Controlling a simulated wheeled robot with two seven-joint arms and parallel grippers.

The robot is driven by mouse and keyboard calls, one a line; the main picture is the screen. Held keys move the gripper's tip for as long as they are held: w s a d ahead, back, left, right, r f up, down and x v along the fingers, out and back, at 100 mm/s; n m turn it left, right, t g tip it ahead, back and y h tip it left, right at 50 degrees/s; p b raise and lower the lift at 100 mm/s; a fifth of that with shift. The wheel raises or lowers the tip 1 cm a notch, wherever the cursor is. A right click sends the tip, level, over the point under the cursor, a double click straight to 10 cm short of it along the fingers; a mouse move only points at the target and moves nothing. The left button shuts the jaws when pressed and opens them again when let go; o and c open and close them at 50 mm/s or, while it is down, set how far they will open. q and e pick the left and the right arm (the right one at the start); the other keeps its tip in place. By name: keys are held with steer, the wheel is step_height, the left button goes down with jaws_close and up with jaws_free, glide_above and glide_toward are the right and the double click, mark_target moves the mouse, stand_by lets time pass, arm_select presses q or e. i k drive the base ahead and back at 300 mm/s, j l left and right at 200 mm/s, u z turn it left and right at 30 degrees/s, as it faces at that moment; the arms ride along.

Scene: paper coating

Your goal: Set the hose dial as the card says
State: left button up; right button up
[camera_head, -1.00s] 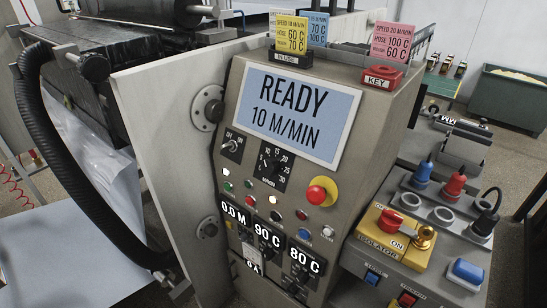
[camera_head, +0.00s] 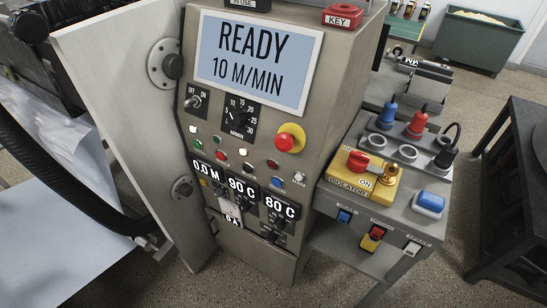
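The control cabinet (camera_head: 300,140) stands in the middle. Its screen (camera_head: 257,60) reads READY, 10 M/MIN. Below are two temperature displays, one reading 90 C (camera_head: 242,188) and one reading 80 C (camera_head: 281,207). Dark knobs sit by them, one near the 80 C display (camera_head: 271,234); their small labels are unreadable, so I cannot tell which is the hose dial. A speed dial (camera_head: 238,115) marked M/MIN is higher up. Only the IN USE holder's (camera_head: 247,4) lower part shows at the top edge; its card is out of frame. Neither gripper is in view.
A red-and-yellow mushroom button (camera_head: 290,138) sticks out of the panel. A side bench with a yellow isolator box (camera_head: 362,182) and coloured plugs stands at the right. A thick black hose (camera_head: 70,190) hangs at the left. The floor in front of the cabinet is clear.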

mark_target(244, 206)
steer(key=i+j, duration=0.1)
steer(key=j, duration=0.85)
steer(key=i+j, duration=0.15)
steer(key=j, duration=0.35)
steer(key=i+j, duration=0.1)
steer(key=j, duration=0.35)
steer(key=j+u, duration=0.05)
